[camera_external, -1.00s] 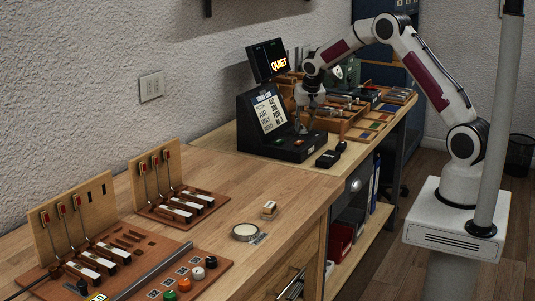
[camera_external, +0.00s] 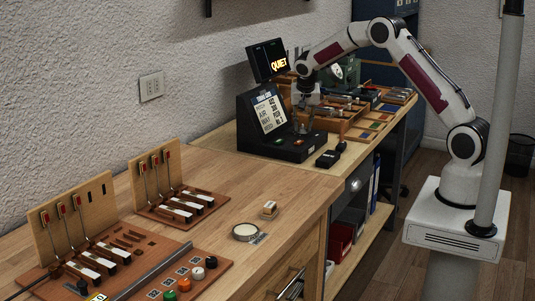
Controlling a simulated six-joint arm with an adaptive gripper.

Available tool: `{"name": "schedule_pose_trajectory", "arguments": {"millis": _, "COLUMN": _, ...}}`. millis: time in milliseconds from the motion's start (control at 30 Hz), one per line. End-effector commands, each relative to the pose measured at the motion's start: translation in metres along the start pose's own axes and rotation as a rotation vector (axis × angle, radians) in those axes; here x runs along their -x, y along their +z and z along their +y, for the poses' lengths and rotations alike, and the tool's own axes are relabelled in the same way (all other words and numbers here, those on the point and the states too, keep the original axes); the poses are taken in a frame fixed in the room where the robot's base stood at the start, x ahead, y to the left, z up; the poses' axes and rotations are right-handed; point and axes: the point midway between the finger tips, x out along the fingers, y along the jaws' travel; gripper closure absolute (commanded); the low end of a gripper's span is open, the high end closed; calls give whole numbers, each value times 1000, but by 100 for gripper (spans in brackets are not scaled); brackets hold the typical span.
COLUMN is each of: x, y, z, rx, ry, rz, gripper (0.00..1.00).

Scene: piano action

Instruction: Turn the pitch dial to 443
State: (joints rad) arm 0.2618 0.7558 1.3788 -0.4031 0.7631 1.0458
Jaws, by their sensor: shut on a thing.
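A black console (camera_external: 285,146) with a slanted white readout panel (camera_external: 270,113) stands on the far bench. The panel carries lines of text too small to read surely. My gripper (camera_external: 301,128) points down at the right side of the console, over its flat control deck. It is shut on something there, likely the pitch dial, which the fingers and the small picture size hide. Green and red buttons (camera_external: 297,143) show on the deck in front.
Wooden trays with tools (camera_external: 350,120) lie right of and behind the console. A small black box (camera_external: 328,158) sits at the bench's front edge.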

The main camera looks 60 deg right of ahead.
Motion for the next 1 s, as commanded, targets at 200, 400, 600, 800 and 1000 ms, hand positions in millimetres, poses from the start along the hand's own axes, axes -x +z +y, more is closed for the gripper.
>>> {"name": "schedule_pose_trajectory", "arguments": {"millis": 200, "x": -2, "y": 2, "z": 1, "rx": 1, "ry": 3, "rz": -5, "gripper": 60}}
{"name": "schedule_pose_trajectory", "arguments": {"millis": 400, "x": -1, "y": 1, "z": 0, "rx": 1, "ry": 2, "rz": -3, "gripper": 60}}
{"name": "schedule_pose_trajectory", "arguments": {"millis": 600, "x": 0, "y": 1, "z": 0, "rx": 1, "ry": 0, "rz": -1, "gripper": 60}}
{"name": "schedule_pose_trajectory", "arguments": {"millis": 800, "x": 10, "y": 0, "z": 0, "rx": 1, "ry": -1, "rz": 0, "gripper": 60}}
{"name": "schedule_pose_trajectory", "arguments": {"millis": 1000, "x": 30, "y": 0, "z": 0, "rx": 1, "ry": -2, "rz": 0, "gripper": 60}}
